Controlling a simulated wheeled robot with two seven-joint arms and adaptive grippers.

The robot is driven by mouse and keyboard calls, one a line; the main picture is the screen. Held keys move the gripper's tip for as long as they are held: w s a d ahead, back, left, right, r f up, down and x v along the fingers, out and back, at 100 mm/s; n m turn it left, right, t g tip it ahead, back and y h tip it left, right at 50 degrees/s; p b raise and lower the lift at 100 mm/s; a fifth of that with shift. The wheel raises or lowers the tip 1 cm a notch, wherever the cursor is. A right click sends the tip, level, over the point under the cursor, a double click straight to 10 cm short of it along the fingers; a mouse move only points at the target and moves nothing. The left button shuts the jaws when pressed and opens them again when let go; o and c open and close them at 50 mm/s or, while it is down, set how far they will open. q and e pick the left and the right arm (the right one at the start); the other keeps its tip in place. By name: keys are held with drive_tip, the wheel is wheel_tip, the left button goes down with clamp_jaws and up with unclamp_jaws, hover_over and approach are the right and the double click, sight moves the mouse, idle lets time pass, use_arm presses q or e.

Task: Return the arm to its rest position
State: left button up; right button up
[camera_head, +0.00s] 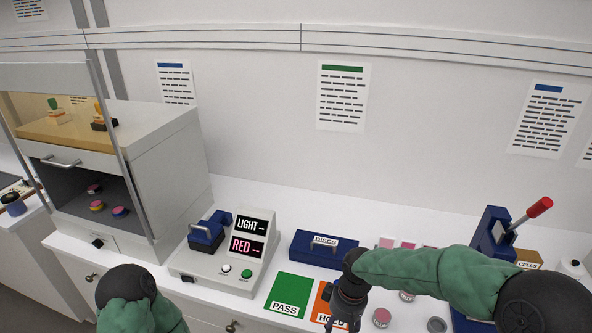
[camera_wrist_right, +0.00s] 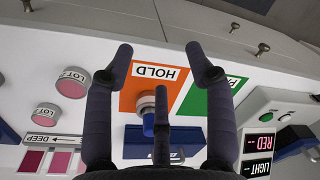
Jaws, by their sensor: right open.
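My right arm (camera_head: 430,276) reaches in from the right in the head view. Its gripper (camera_head: 338,318) points down over the orange HOLD mat (camera_head: 318,312) and hides part of it. In the right wrist view the gripper (camera_wrist_right: 160,58) is open, with its fingers spread on both sides of the HOLD mat (camera_wrist_right: 128,100). A small piece with a pale round base and a blue knob (camera_wrist_right: 148,125) shows between the fingers, at the mat's edge. Whether a finger touches it I cannot tell. Of my left arm, only a sleeved part (camera_head: 140,312) shows at the lower left; its gripper is out of view.
The green PASS mat (camera_head: 288,288) and light tester (camera_head: 222,262) lie left of the right gripper. The blue DISCS box (camera_head: 322,250) stands behind it. Lidded jars (camera_head: 381,317) and a press with a red-tipped lever (camera_head: 538,208) are at right. A cabinet (camera_head: 160,165) stands at left.

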drive_tip(key=s+f+m+y+b, duration=0.1)
drive_tip(key=s+f+m, duration=0.1)
drive_tip(key=s+f, duration=0.3)
drive_tip(key=s+f+m+y, duration=0.1)
drive_tip(key=s+f+m, duration=0.2)
drive_tip(key=f, duration=1.1)
drive_tip(key=s+a+f+m+b, duration=0.1)
drive_tip(key=s+f+m, duration=0.2)
drive_tip(key=s+f, duration=0.5)
drive_tip(key=shift+f+t+y+b, duration=0.3)
drive_tip(key=shift+f+y, duration=0.1)
drive_tip(key=shift+f, duration=0.65)
drive_tip(key=shift+a, duration=0.15)
